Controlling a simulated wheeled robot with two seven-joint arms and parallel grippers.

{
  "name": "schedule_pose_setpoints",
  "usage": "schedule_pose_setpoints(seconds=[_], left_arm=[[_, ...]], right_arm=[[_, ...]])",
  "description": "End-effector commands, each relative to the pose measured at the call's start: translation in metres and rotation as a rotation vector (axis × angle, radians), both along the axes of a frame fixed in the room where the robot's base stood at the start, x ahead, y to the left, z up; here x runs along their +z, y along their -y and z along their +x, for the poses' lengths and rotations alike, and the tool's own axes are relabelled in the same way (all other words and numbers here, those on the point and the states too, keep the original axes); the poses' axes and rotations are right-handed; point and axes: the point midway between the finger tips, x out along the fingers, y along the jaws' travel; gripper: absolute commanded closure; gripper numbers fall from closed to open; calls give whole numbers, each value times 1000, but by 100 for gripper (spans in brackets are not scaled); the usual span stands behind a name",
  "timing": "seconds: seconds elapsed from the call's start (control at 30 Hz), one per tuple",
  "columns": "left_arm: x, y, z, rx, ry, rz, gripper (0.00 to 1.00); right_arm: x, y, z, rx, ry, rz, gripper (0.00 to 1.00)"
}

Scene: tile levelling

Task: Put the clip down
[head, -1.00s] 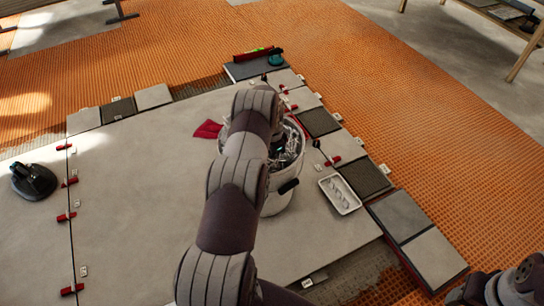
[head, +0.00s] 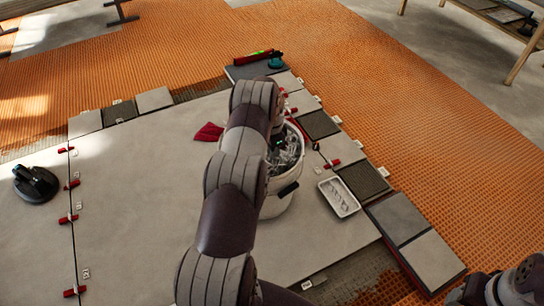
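My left arm reaches up the middle of the head view and hides part of the white bucket (head: 278,205). My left gripper (head: 279,143) shows only as a small dark part with a green light, over the bucket's mouth. Its fingertips are too small and hidden to tell whether they are open or hold a clip. Pale, clear-looking clips (head: 290,158) lie in the bucket. A white tray (head: 325,187) with several small pale pieces stands on the large tile, right of the bucket. My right arm shows at the bottom right corner; its fingers are out of view.
Red wedges (head: 66,219) and small clips line the tile joints at left and right. A black suction cup (head: 35,184) stands at far left. Stacked tiles (head: 432,259) are at right. The large grey tile is mostly clear.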

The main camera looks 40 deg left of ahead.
Motion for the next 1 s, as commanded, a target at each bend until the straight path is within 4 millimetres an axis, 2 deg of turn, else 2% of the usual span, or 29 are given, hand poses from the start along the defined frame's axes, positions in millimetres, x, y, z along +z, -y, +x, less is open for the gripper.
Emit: schedule_pose_setpoints(seconds=[0.03,0.1,0.3,1.0], left_arm=[[21,0,0,0,2,1,71],[38,0,0,0,1,0,71],[69,0,0,0,0,0,71],[73,0,0,0,-1,0,71]], right_arm=[[11,0,0,0,0,0,44],[16,0,0,0,0,0,44],[24,0,0,0,0,0,44],[24,0,0,0,0,0,44]])
